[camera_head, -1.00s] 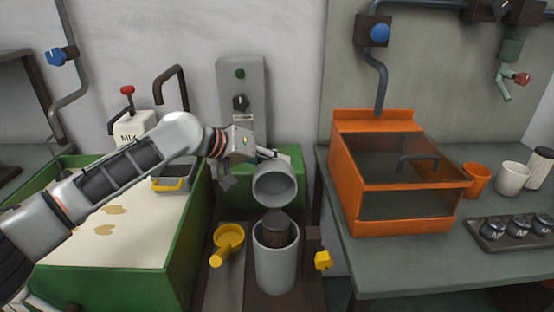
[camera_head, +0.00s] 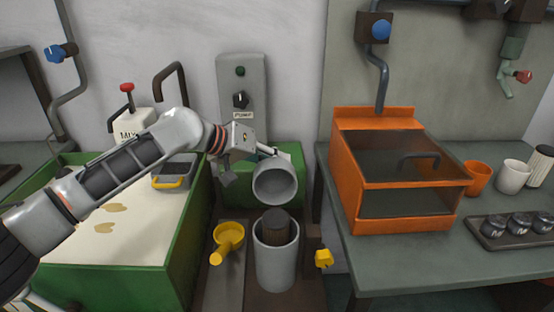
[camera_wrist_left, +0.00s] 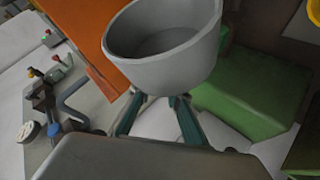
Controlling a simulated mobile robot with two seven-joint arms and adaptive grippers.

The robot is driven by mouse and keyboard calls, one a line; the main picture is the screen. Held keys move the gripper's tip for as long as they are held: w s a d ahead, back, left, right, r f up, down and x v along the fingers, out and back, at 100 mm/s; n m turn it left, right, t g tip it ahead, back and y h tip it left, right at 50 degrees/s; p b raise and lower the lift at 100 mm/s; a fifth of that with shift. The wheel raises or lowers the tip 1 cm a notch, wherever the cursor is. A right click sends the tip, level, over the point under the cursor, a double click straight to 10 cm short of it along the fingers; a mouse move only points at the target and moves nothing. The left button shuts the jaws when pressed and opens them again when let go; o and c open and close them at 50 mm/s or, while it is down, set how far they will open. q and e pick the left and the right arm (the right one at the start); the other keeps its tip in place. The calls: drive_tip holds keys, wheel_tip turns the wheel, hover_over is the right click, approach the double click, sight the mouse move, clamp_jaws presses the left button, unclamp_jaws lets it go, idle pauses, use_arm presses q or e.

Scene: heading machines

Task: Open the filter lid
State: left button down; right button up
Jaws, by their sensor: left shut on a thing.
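The grey, cup-shaped filter lid (camera_head: 275,187) is off the filter housing and hangs tilted above it, its hollow side toward the head camera. A grey cylindrical filter housing (camera_head: 275,268) stands below, open at the top. A dark brown filter element (camera_head: 277,228) sticks up out of it. My left gripper (camera_head: 264,153) is shut on the lid at its far side. In the left wrist view my gripper's two fingers (camera_wrist_left: 159,99) meet the lid (camera_wrist_left: 165,62) at its outer side. The exact grip spot is partly hidden. My right gripper is not in view.
A green tub (camera_head: 185,245) of pale liquid stands left. A yellow scoop (camera_head: 228,238) lies left of the housing, and a yellow knob (camera_head: 323,258) is at its right. An orange box (camera_head: 350,212) with a clear cover stands on the right bench.

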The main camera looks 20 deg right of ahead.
use_arm(q)
drive_tip(key=f, duration=0.1)
drive_tip(key=a+f, duration=0.1)
drive_tip(key=shift+s+f, duration=0.15)
drive_tip(key=shift+f, duration=0.25)
drive_tip(key=c, duration=2)
unclamp_jaws()
drive_tip(key=shift+o, duration=0.6)
drive_tip(key=shift+s+a+r, duration=0.1)
drive_tip(key=shift+a, duration=0.1)
drive_tip(key=shift+d, duration=0.1)
drive_tip(key=shift+s+r, duration=0.1)
drive_tip(key=w+r+v, duration=0.1)
drive_tip(key=v, duration=1.2)
drive_tip(key=shift+d+r, duration=0.2)
drive_tip(key=shift+d, duration=0.15)
